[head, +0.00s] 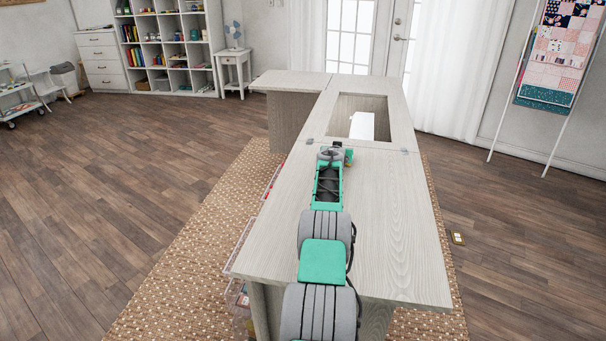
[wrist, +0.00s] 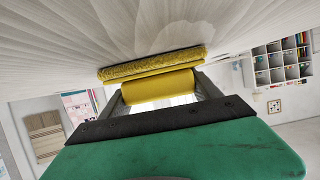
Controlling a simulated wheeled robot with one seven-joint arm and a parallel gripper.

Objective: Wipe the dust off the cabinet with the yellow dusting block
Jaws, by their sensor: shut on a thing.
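The cabinet (head: 385,215) is a long, pale wood-grain top with a rectangular opening towards its far end and a side leaf at the far left. My gripper (head: 346,155) is low over the top, just on the near side of the opening. In the wrist view my gripper (wrist: 158,85) is shut on the yellow dusting block (wrist: 152,66), which has a fuzzy pad along its edge. The pad faces the pale cabinet surface (wrist: 60,40) and is very close to it; I cannot tell whether it touches. I cannot make out any dust.
A white object (head: 362,126) shows inside the opening (head: 376,103). Small hinges sit near the opening's front corners. Clear bins (head: 240,303) stand along the cabinet's left side, above a woven rug (head: 185,270). A quilt rack (head: 553,60) stands at right. Wooden floor is open on both sides.

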